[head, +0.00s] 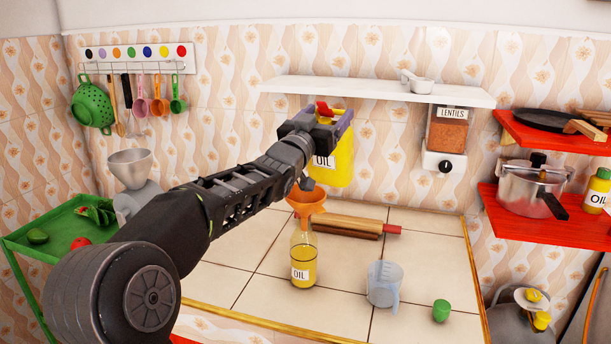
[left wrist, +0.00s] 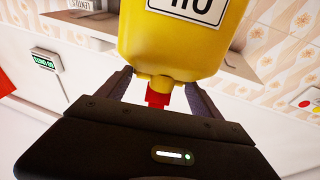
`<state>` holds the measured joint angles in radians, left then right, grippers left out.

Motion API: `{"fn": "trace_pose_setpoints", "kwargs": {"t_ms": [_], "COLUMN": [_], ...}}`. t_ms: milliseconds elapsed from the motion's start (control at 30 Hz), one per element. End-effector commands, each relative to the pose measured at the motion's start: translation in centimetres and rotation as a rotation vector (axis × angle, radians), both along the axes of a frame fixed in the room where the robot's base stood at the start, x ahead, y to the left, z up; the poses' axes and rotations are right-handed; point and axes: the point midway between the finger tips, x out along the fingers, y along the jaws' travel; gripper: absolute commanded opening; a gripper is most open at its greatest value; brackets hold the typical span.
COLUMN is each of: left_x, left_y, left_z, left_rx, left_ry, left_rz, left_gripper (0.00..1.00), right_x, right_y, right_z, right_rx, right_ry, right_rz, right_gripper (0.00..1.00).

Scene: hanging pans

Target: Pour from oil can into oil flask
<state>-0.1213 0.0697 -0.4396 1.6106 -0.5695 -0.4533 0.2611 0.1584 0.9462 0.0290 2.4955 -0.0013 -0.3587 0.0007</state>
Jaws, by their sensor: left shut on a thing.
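The yellow oil can (head: 335,160), labelled OIL, is held by my left gripper (head: 322,118) in the air above the back of the counter. In the head view the can hangs roughly upright, its red cap (head: 324,108) at the top between the fingers. The left wrist view shows the can (left wrist: 185,45) and red cap (left wrist: 158,95) between the two fingers. The oil flask (head: 303,262), a clear bottle with yellow oil and an OIL label, stands upright on the counter. An orange funnel (head: 307,200) sits in its mouth, below and left of the can. My right gripper is not visible.
A rolling pin (head: 350,226) lies behind the flask. A clear measuring jug (head: 384,285) and a green cap (head: 440,310) stand to its right. A white shelf (head: 380,90) is above the can. Red shelves (head: 540,220) hold pans at right. The counter's left part is clear.

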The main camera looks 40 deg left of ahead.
Motion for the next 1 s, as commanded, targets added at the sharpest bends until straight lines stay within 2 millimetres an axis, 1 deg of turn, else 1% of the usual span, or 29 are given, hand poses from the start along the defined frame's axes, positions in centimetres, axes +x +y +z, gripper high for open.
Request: {"fn": "trace_pose_setpoints", "kwargs": {"t_ms": [33,300,433,633,1000], "left_x": [0.3,1.6,2.1,2.4,2.5], "left_y": [0.1,0.3,0.4,0.4,0.4], "left_z": [0.8,-0.7,-1.3,-2.1,-2.4], "left_rx": [-0.003,-0.022,-0.028,-0.034,-0.036], "left_ry": [0.021,0.143,0.182,0.218,0.226], "left_rz": [0.0,0.001,0.0,0.0,0.0], "left_gripper": [0.03,0.03,0.03,0.03,0.03], "right_x": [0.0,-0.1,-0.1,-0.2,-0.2], "right_y": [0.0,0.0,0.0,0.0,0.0], "right_z": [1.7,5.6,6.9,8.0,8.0], "right_rx": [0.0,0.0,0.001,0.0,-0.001], "right_ry": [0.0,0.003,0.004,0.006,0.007], "right_rz": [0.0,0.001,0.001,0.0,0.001], "right_gripper": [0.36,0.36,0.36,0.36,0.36]}}
